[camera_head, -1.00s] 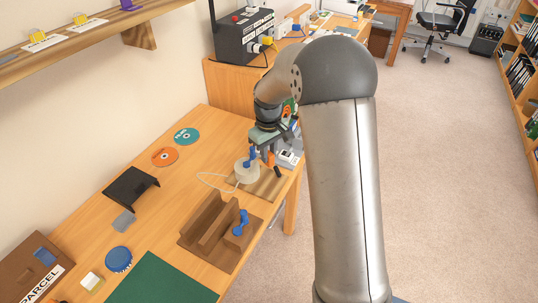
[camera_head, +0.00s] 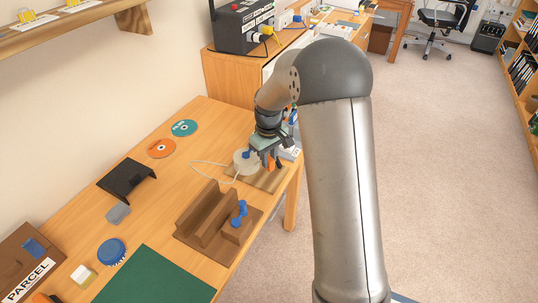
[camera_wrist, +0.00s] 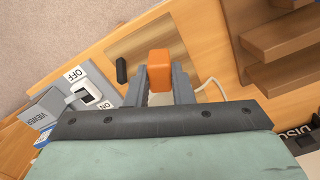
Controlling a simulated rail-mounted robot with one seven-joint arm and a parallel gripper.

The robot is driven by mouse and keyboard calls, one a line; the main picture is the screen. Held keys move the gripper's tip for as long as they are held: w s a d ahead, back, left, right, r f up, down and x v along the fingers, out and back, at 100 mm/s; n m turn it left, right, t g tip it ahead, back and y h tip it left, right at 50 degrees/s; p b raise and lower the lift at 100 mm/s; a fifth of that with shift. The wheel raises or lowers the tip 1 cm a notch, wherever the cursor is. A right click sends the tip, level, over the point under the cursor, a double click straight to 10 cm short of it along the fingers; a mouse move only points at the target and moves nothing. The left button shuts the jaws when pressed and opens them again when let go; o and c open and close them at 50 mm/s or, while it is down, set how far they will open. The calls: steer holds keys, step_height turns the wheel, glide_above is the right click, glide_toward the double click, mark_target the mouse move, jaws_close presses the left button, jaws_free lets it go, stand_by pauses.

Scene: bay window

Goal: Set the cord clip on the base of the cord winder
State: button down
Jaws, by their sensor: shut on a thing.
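My gripper (camera_head: 267,150) is shut on the orange cord clip (camera_head: 269,162). In the wrist view the clip (camera_wrist: 159,70) sits between the two fingertips (camera_wrist: 160,80). The cord winder has a wooden base (camera_head: 270,182) near the table's right edge, with a pale spool (camera_head: 241,163) and a blue part on it. A white cord (camera_head: 205,163) loops out to the left. The clip is over the base, right of the spool; I cannot tell whether it touches. In the wrist view the bare base (camera_wrist: 150,42) lies beyond the clip, with a black peg (camera_wrist: 122,70) at its left.
A brown stepped stand (camera_head: 205,228) with a blue handle (camera_head: 240,212) stands in front of the winder. A grey switch box (camera_wrist: 85,92) lies close beside the base.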

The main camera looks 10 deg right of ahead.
mark_target(269, 170)
steer(key=shift+f+b, duration=1.75)
steer(key=shift+f, duration=1.15)
steer(key=shift+f+b, duration=0.45)
steer(key=shift+f, duration=0.15)
stand_by(0.9)
steer(key=c, duration=1.2)
jaws_free()
steer(key=shift+r, duration=0.1)
steer(key=shift+r+p, duration=2.25)
steer(key=shift+r, duration=1.15)
